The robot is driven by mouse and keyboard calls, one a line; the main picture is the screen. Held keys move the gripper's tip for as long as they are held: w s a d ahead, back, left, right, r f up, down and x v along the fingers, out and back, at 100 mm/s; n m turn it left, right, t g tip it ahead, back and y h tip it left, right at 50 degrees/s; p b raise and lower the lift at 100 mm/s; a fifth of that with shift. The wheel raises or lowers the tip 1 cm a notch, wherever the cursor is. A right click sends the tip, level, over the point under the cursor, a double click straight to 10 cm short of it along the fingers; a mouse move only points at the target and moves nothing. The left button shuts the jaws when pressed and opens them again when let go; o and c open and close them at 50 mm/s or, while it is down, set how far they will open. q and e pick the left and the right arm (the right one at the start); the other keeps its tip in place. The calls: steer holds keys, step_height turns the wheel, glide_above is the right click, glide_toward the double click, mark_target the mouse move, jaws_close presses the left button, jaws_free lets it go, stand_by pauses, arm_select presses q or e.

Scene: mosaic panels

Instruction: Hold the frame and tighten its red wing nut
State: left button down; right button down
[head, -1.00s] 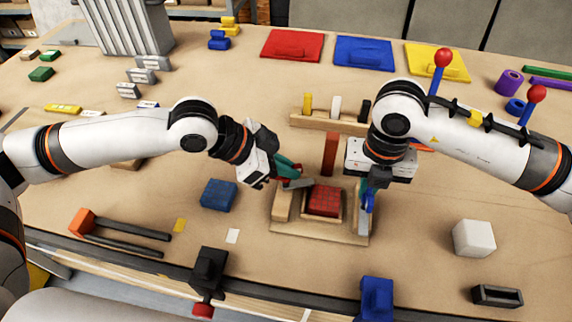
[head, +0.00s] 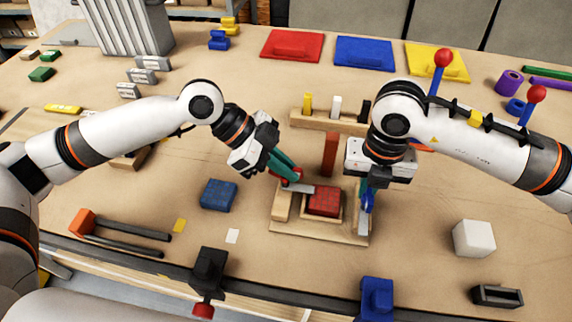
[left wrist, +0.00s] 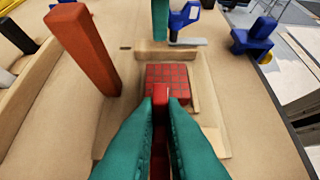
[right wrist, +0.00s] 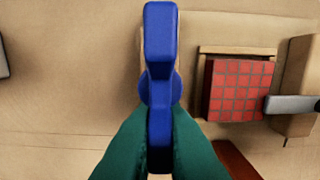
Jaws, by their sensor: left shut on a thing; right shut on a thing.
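A red mosaic panel (head: 323,202) sits in a small wooden frame (head: 322,220) on a wooden base (head: 300,231). My left gripper (head: 294,175) is shut on the red wing nut (left wrist: 160,118), at the panel's back left in the head view; its teal fingers hide most of it. A grey metal bar (head: 301,188) by the nut reaches over the panel's edge. My right gripper (head: 367,190) is shut on a blue handle-like part (right wrist: 160,45) at the right side of the base, beside the frame. That part stands by another grey bar (head: 363,220).
A red-brown post (head: 330,155) stands just behind the base, before a wooden rack (head: 330,123). A blue block (head: 218,195) lies left, a white cube (head: 474,238) right. Blue (head: 376,297) and black (head: 208,270) clamps sit at the front edge.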

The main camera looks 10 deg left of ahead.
arm_select(q)
steer(key=c, duration=1.5)
jaws_free()
steer(key=v, duration=1.2)
arm_select(e)
steer(key=c, duration=1.5)
jaws_free()
steer(key=shift+o, duration=0.2)
